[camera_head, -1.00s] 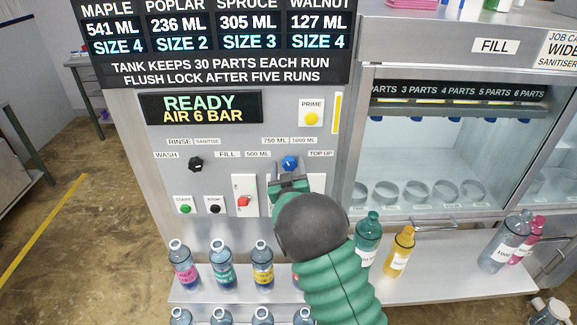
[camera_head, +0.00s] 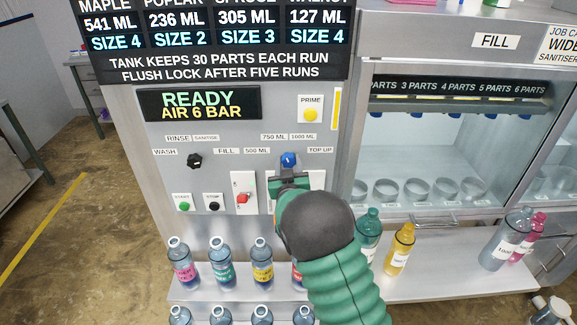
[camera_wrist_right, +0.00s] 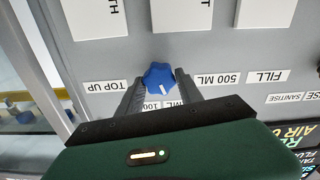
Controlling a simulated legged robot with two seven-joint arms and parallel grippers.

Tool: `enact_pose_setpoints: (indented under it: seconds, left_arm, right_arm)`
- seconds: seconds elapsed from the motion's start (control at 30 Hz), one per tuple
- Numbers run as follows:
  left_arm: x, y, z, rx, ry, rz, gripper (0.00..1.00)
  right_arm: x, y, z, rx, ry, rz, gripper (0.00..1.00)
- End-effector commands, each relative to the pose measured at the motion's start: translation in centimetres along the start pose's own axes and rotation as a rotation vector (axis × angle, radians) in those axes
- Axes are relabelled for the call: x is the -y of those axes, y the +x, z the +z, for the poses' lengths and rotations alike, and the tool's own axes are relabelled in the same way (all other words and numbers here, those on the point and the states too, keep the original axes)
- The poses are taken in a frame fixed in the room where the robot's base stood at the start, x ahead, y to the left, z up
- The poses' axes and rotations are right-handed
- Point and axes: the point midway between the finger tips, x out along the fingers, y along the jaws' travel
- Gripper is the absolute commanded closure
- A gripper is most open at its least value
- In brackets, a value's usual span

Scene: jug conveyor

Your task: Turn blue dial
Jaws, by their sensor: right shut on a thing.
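The blue dial (camera_head: 288,159) is on the grey control panel, below the 750 ML and 1000 ML labels and between the 500 ML and TOP UP labels. My right gripper (camera_head: 288,170) is at the dial from below, its wrist hiding part of the panel. In the right wrist view, which shows the labels upside down, the blue dial (camera_wrist_right: 160,77) sits between the two grey fingers of the right gripper (camera_wrist_right: 160,80), which are shut on it. A white pointer mark on the dial faces the 1000 ML label side. My left gripper is out of view.
A black dial (camera_head: 194,160), a green START button (camera_head: 184,206) and a red switch (camera_head: 242,198) are to the left on the panel. A yellow PRIME button (camera_head: 310,115) is above right. Several bottles stand on the shelf (camera_head: 430,282) below.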

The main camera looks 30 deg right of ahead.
Motion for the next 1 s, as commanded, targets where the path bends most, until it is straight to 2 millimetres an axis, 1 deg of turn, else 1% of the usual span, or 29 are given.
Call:
enact_pose_setpoints:
  seconds: [0.03, 0.1, 0.6, 0.8, 1.0]
  left_arm:
    - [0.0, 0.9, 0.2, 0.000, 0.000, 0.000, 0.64]
    - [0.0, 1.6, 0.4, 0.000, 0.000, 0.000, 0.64]
    - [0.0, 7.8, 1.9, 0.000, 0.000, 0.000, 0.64]
    - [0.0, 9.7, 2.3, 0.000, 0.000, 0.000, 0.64]
    - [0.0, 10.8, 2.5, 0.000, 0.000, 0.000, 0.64]
  right_arm:
    - [0.1, 0.0, 0.5, 0.000, 0.024, -0.001, 0.98]
    - [0.1, 0.0, 0.6, 0.001, 0.070, -0.001, 0.98]
    - [-0.1, 0.0, 0.8, 0.001, 0.502, -0.001, 0.98]
    - [-0.1, 0.0, 0.7, 0.002, 0.644, -0.001, 0.98]
    - [-0.1, 0.0, 0.6, 0.005, 0.737, -0.002, 0.98]
